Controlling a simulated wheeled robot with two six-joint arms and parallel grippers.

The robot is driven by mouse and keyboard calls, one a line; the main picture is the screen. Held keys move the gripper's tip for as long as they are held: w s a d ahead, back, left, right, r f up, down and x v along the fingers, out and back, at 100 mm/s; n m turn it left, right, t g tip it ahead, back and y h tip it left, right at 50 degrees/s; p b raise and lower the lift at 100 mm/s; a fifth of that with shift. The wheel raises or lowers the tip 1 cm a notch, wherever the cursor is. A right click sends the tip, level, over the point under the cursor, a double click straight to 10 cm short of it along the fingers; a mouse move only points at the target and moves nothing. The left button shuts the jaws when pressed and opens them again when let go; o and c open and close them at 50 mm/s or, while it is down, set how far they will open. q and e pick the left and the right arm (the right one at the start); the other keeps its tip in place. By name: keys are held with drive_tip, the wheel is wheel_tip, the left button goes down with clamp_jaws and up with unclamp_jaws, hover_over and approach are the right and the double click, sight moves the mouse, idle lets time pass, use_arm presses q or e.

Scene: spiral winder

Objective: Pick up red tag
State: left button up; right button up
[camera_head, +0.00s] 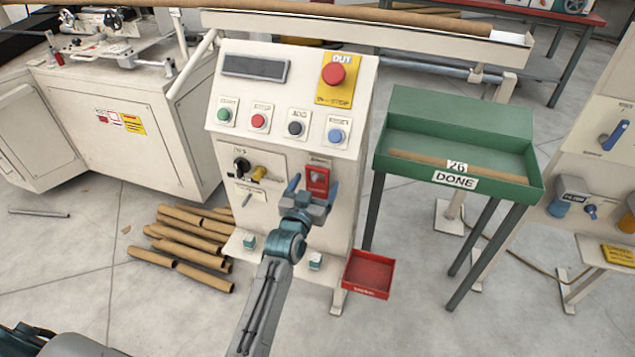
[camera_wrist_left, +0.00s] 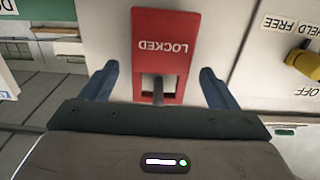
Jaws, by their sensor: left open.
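The red tag (camera_head: 317,179) hangs on the lower front of the cream control cabinet. In the left wrist view the tag (camera_wrist_left: 165,32) reads "LOCKED", upside down, and has a square opening at its lower end with a grey bar in it. My left gripper (camera_head: 313,189) is open in front of the tag. In the left wrist view its blue fingers (camera_wrist_left: 160,72) stand one on each side of the tag, with a gap to it on both sides. Whether the fingertips reach the tag's depth is hard to tell. My right gripper is not in view.
A yellow knob (camera_head: 260,173) and a black knob (camera_head: 242,164) sit left of the tag. Buttons and a red emergency stop (camera_head: 333,74) are above. A red tray (camera_head: 369,274) is low at right, near the green DONE table (camera_head: 455,119). Brown tubes (camera_head: 190,246) lie on the floor.

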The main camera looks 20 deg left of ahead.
use_arm(q)
drive_tip(key=c, duration=1.1)
drive_tip(key=shift+r, duration=0.1)
